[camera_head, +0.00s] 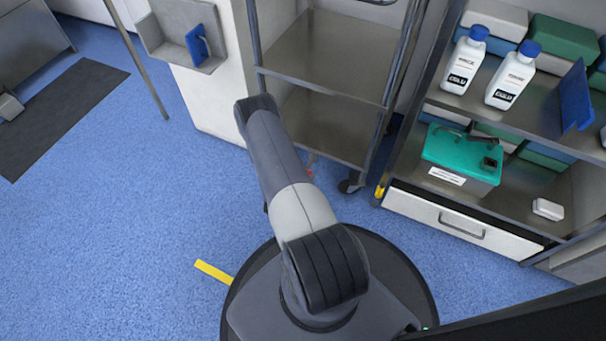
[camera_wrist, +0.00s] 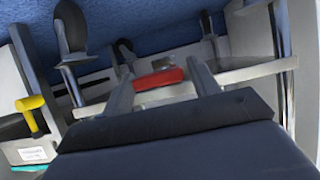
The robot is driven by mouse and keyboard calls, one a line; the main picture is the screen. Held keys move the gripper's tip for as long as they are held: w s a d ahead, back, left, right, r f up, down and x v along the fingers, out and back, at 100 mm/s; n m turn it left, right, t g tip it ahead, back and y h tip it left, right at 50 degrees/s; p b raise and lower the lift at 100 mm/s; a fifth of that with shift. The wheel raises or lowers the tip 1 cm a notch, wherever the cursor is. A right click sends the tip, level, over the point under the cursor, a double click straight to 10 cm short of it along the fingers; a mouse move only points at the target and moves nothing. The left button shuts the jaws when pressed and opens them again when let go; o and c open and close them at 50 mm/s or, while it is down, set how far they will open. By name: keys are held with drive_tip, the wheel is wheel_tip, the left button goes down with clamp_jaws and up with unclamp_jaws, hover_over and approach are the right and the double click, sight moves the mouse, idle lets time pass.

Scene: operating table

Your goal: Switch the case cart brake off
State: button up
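The case cart (camera_head: 330,118) is a grey metal cart with shelves, standing beyond my arm in the head view. Its red brake bar (camera_wrist: 160,78) lies across the middle of the wrist view, on a pale crossbar low on the cart. A small bit of red (camera_head: 309,172) also shows beside my arm in the head view. My gripper (camera_wrist: 159,70) is open, with one finger on each side of the red bar in the picture. I cannot tell whether the fingers touch it. My arm hides the gripper in the head view.
Caster wheels (camera_wrist: 70,28) hang under the cart. A shelf rack (camera_head: 408,110) with bottles and a teal box (camera_head: 458,155) stands close on the right, with a yellow part (camera_wrist: 32,104) near its foot.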

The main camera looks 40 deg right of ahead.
drive_tip(key=shift+o, duration=0.9)
drive_tip(key=p+v, duration=0.3)
drive_tip(key=v, duration=0.7)
drive_tip(key=shift+s+a, duration=0.2)
drive_tip(key=shift+a, duration=0.1)
drive_tip(key=b+x, duration=0.3)
drive_tip(key=x, duration=0.8)
drive_tip(key=shift+d, duration=0.1)
drive_tip(key=shift+a+f+b, duration=0.2)
drive_tip(key=shift+b, duration=0.15)
drive_tip(key=shift+f+t+h, duration=0.1)
drive_tip(key=shift+t+h, duration=0.2)
drive_tip(key=shift+h, duration=0.1)
